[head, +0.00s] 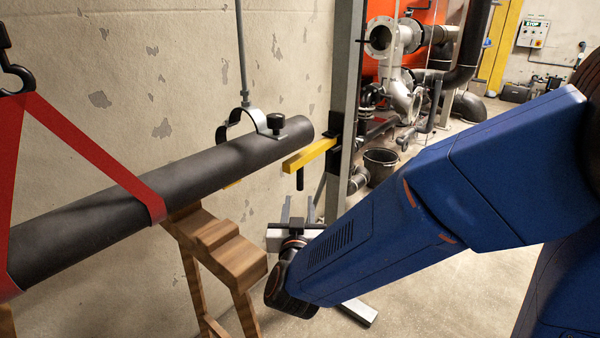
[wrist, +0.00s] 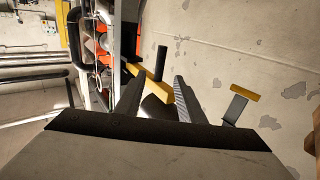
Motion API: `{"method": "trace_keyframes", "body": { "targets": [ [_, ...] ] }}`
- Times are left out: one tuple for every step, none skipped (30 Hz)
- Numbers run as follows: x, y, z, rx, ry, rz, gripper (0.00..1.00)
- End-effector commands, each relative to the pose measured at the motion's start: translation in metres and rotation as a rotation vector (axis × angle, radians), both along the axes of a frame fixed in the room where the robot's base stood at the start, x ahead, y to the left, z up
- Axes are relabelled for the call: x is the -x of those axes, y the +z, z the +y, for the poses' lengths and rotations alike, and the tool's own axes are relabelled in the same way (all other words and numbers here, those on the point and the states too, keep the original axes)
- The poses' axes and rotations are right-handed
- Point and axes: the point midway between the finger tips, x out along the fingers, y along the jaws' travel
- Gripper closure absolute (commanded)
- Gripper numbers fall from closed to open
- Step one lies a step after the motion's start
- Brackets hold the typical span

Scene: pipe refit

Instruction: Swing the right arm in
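The right arm is a short yellow bar (head: 308,157) on the grey steel post. It reaches left, close to the end of the dark pipe (head: 170,180), and a black handle (head: 300,180) hangs below it. My gripper (head: 298,205) is just below this handle, fingers pointing up. In the wrist view my gripper (wrist: 158,82) is open, with the yellow bar (wrist: 156,84) and a dark cylinder (wrist: 155,107) showing between its fingers. I cannot tell whether the fingers touch anything. Another yellow piece (wrist: 246,92) with a dark part shows to the right.
The pipe hangs in a red sling (head: 90,145) and by a ceiling clamp (head: 250,120), above a wooden trestle (head: 215,245). The grey post (head: 345,110) stands close to my gripper. A black bucket (head: 380,165) is behind. Floor to the lower right is clear.

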Motion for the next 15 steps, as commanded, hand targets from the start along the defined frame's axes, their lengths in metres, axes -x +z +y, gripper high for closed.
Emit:
{"method": "trace_keyframes", "body": {
  "targets": [
    [-0.003,0.000,0.000,0.001,-0.002,-0.001,0.64],
    [-0.005,0.000,0.000,0.001,-0.002,-0.001,0.64],
    [-0.009,0.000,0.000,0.000,-0.001,-0.001,0.64],
    [-0.012,0.000,0.000,0.000,-0.002,-0.001,0.64],
    [-0.016,0.000,0.000,0.000,-0.003,-0.001,0.64],
    [-0.021,0.000,-0.001,-0.001,-0.004,-0.001,0.64],
    [-0.026,0.000,-0.001,0.000,-0.003,-0.001,0.64],
    [-0.030,0.000,-0.001,0.000,-0.003,-0.001,0.64],
    [-0.037,0.000,-0.001,-0.001,-0.004,0.000,0.64],
    [-0.042,0.000,0.000,0.000,-0.003,-0.001,0.64],
    [-0.047,0.000,0.000,0.000,-0.003,-0.001,0.64],
    [-0.053,0.000,-0.001,0.000,-0.004,0.000,0.64],
    [-0.058,0.000,-0.001,0.000,-0.003,0.000,0.64],
    [-0.063,0.000,-0.001,0.000,-0.002,0.000,0.64],
    [-0.070,0.000,0.000,-0.001,-0.003,0.000,0.64]
  ]
}}
